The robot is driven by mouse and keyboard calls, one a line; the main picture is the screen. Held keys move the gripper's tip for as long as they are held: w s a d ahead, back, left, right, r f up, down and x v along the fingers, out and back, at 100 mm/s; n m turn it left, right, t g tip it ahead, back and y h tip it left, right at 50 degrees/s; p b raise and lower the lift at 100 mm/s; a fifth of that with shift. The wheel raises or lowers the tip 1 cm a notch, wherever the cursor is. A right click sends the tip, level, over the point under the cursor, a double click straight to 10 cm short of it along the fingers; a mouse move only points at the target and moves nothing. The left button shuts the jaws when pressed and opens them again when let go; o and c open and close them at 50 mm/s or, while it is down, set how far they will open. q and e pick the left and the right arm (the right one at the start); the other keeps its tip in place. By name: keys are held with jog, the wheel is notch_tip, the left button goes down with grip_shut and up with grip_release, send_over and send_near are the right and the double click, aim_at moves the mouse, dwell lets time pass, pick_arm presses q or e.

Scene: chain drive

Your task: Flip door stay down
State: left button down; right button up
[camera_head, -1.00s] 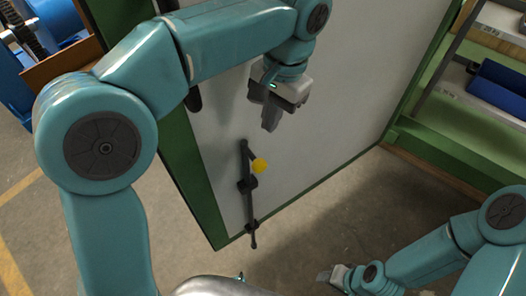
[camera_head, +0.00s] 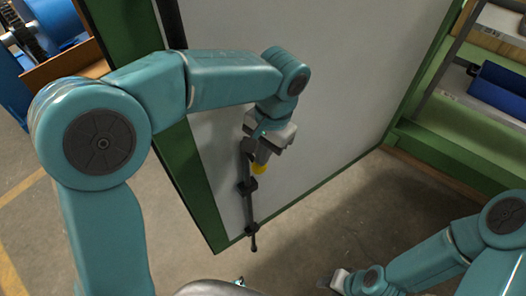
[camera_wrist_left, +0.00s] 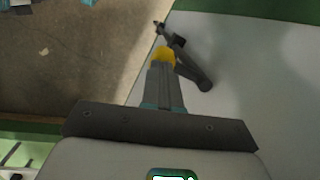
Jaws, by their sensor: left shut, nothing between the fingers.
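The door stay (camera_head: 248,205) is a dark rod with brackets on the lower part of the white door panel (camera_head: 335,95), near its green left edge.
Green shelving (camera_head: 455,140) with a blue bin (camera_head: 500,88) stands at the right. Blue machinery (camera_head: 45,30) stands at the upper left. Bare concrete floor (camera_head: 325,225) lies below the door.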

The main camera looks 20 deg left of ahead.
aim_at(264, 171)
pick_arm(q)
notch_tip(264, 171, down, 8)
jog(key=b, duration=0.5)
jog(key=shift+s+f, duration=0.15)
jog(key=shift+f, duration=0.2)
pick_arm(e)
notch_tip(264, 171, down, 5)
jog(key=shift+f, duration=0.1)
pick_arm(q)
jog(key=shift+r+p, duration=0.3)
jog(key=shift+r, duration=0.1)
jog(key=r+p, duration=0.2)
jog(key=r, duration=0.1)
jog(key=w+r+p, duration=0.1)
jog(key=r, duration=0.1)
jog(key=shift+d, duration=0.3)
notch_tip(264, 171, up, 9)
jog(key=d, duration=0.1)
jog(key=shift+w+f+p, duration=0.2)
jog(key=shift+w+p, duration=0.15)
jog(key=shift+w, duration=0.1)
pick_arm(e)
jog(key=v, duration=0.4)
jog(key=shift+w+a+r, duration=0.2)
jog(key=shift+a+r, duration=0.05)
jog(key=shift+r, duration=0.1)
